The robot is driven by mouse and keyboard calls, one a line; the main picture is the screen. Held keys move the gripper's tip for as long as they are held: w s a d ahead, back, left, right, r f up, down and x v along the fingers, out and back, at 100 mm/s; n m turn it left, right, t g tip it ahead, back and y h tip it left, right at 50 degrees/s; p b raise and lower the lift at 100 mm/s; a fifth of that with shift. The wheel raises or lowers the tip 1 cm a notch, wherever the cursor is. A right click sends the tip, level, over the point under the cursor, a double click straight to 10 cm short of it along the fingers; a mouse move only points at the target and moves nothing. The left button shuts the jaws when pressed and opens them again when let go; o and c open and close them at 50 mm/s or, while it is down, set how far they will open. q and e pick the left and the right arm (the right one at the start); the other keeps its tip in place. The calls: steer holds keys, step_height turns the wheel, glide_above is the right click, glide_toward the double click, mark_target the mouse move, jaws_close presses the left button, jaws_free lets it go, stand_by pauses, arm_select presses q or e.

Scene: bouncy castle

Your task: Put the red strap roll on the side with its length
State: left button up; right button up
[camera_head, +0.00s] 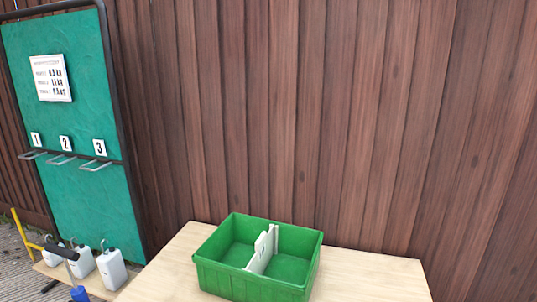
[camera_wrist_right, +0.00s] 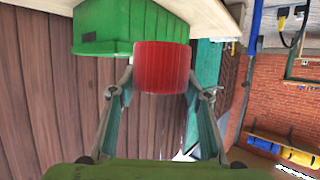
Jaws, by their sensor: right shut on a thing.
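The red strap roll (camera_wrist_right: 163,66) is between the two fingers of my right gripper (camera_wrist_right: 161,84) in the right wrist view. The gripper is shut on it, with a finger on each side. The green crate (camera_head: 256,284) stands on the wooden table in the head view. A white divider (camera_head: 268,248) splits it into two sides, and both look empty where I see inside. A small white plate stands up at the divider, with no readable writing. The crate also shows behind the roll in the right wrist view (camera_wrist_right: 125,27). Neither gripper is in the head view.
The pale wooden table (camera_head: 375,278) has bare room right of the crate. A brown plank wall (camera_head: 330,110) rises behind it. At left a green board (camera_head: 95,205) carries hooks numbered 1, 2, 3 and a white sign (camera_head: 51,78), too small to read. White jugs (camera_head: 111,268) stand below.

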arm_select(q)
steer(key=s+a+f+g+p, duration=0.2)
steer(key=s+f+p, duration=0.95)
steer(key=p, duration=0.25)
steer(key=s+a+f+p, duration=0.1)
steer(key=s+p, duration=0.3)
steer(key=s, duration=0.5)
steer(key=shift+a+f+p, duration=0.15)
steer(key=shift+f+p, duration=0.15)
steer(key=shift+f, duration=0.05)
arm_select(e)
steer(key=s+d+r+n+g+y, duration=0.1)
steer(key=s+d+r, duration=0.2)
steer(key=r, duration=0.8)
steer(key=s+d+r+n+g+y, duration=0.1)
steer(key=s+d+r+n, duration=0.1)
steer(key=r, duration=0.9)
steer(key=s+d+r+n+g+y, duration=0.1)
steer(key=s+d+r, duration=0.3)
steer(key=r, duration=0.7)
steer(key=shift+s+d+n+g+y, duration=0.2)
steer(key=shift+s+n+g+y, duration=0.2)
steer(key=shift+s+y, duration=0.35)
